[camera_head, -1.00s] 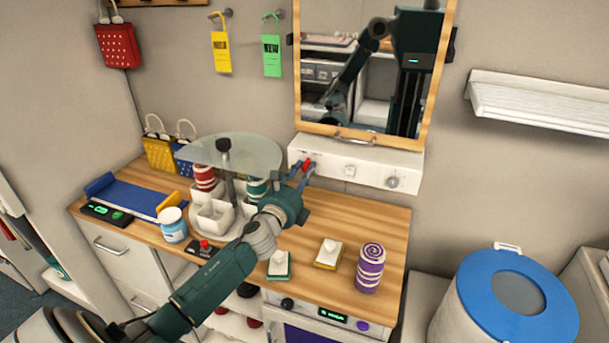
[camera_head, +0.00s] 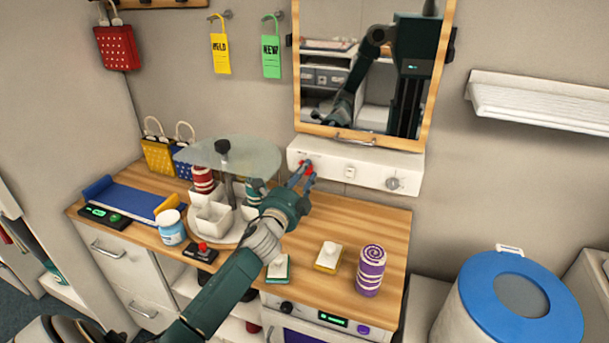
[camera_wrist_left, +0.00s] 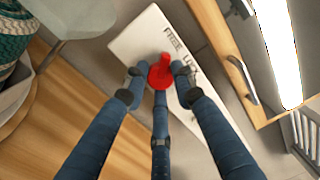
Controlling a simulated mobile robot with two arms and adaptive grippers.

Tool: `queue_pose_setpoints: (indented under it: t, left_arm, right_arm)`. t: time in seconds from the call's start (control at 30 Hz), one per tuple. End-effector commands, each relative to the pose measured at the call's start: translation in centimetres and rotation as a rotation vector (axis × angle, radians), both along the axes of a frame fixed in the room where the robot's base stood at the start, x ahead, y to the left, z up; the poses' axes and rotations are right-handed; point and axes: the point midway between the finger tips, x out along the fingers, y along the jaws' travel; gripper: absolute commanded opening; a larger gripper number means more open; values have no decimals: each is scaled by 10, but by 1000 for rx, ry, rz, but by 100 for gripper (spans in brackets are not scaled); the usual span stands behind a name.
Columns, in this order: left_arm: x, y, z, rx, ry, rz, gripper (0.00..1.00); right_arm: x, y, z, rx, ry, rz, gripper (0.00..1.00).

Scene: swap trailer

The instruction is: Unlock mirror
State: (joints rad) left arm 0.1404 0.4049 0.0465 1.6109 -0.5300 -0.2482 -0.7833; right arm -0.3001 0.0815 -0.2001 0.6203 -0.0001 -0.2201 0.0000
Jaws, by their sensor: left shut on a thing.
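The wood-framed mirror (camera_head: 375,75) hangs on the wall with a handle on its bottom edge; it reflects my own body. Below it is a white panel (camera_head: 320,163) with a red knob, a switch and a grey dial (camera_head: 393,184). My left gripper (camera_head: 303,176) is at the panel's left end. In the left wrist view its blue fingers (camera_wrist_left: 161,82) are shut on the red knob (camera_wrist_left: 160,70), which stands by printed lettering that seems to read FREE and LOCK. The fingers partly hide the knob. My right gripper is not in view.
A glass-topped carousel (camera_head: 230,158) stands just left of my left gripper. Sponges, a purple striped roll (camera_head: 370,270) and a blue-labelled jar (camera_head: 171,228) sit on the wooden counter (camera_head: 385,225). A blue-lidded bin (camera_head: 520,290) stands at right.

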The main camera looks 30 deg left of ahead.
Motion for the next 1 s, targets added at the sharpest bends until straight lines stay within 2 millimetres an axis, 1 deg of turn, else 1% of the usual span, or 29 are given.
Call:
queue_pose_setpoints:
  t: [0.03,0.23,0.63,0.67,0.7,0.73,1.0]
  left_arm:
    - [0,2,3,-12,-7,4,0]
    - [0,2,3,-43,-15,3,0]
    - [0,3,3,-47,-16,4,0]
    - [0,3,3,-47,-16,4,32]
    - [0,3,3,-47,-16,4,40]
    - [0,3,3,-46,-15,4,45]
    - [0,1,1,-47,-12,2,45]
  right_arm:
    - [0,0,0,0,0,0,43]
    - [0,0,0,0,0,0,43]
    - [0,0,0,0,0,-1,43]
    - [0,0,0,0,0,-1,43]
    - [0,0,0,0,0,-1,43]
    - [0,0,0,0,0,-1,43]
    - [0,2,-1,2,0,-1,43]
